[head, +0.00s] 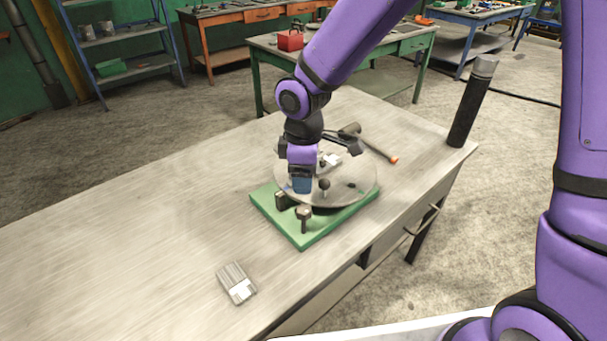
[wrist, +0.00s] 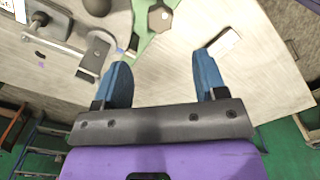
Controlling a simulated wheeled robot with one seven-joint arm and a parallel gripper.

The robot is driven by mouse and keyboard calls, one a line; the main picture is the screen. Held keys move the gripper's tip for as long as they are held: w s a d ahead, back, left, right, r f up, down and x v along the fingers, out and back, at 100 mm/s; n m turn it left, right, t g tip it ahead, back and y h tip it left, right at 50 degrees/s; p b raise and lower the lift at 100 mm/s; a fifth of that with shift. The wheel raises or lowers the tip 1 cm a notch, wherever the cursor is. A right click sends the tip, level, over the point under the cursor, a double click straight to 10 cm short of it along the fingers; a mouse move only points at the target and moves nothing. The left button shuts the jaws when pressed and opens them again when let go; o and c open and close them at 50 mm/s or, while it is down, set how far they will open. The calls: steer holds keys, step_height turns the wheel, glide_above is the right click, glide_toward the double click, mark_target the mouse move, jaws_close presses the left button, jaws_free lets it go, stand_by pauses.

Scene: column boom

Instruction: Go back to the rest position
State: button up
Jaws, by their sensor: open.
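My gripper (head: 302,186) hangs over the front left part of a fixture on the workbench. In the wrist view its two blue fingers stand apart and my gripper (wrist: 164,56) is open with nothing between the tips. The fixture has a green base plate (head: 309,237) and a round grey disc (head: 352,193), partly hidden by my gripper. A dark ball knob (head: 324,184) and small clamp posts (head: 304,213) stand close to the fingers. In the wrist view the green plate (wrist: 149,40) and a grey knob (wrist: 159,19) lie ahead of the fingers. I cannot tell if anything touches.
A grey block with a white face (head: 237,283) lies at the bench's front. A tool with an orange tip (head: 378,150) lies behind the disc. A black cylinder (head: 470,105) stands at the bench's right corner. The bench's left side (head: 130,230) is clear.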

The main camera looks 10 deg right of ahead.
steer(key=s+d+r+m+t, duration=0.1)
steer(key=s+d+r+m, duration=0.1)
steer(key=d+r+m, duration=0.4)
steer(key=s+d+r+m+t, duration=0.1)
steer(key=s+d+r, duration=0.1)
steer(key=d+r, duration=0.65)
steer(key=s+d+r+m+t, duration=0.1)
steer(key=s+d+r+m, duration=0.3)
steer(key=s, duration=0.3)
steer(key=s+d+r+m+t, duration=0.2)
steer(key=s+d+r+m, duration=0.3)
steer(key=s+d, duration=0.1)
steer(key=shift+s, duration=0.85)
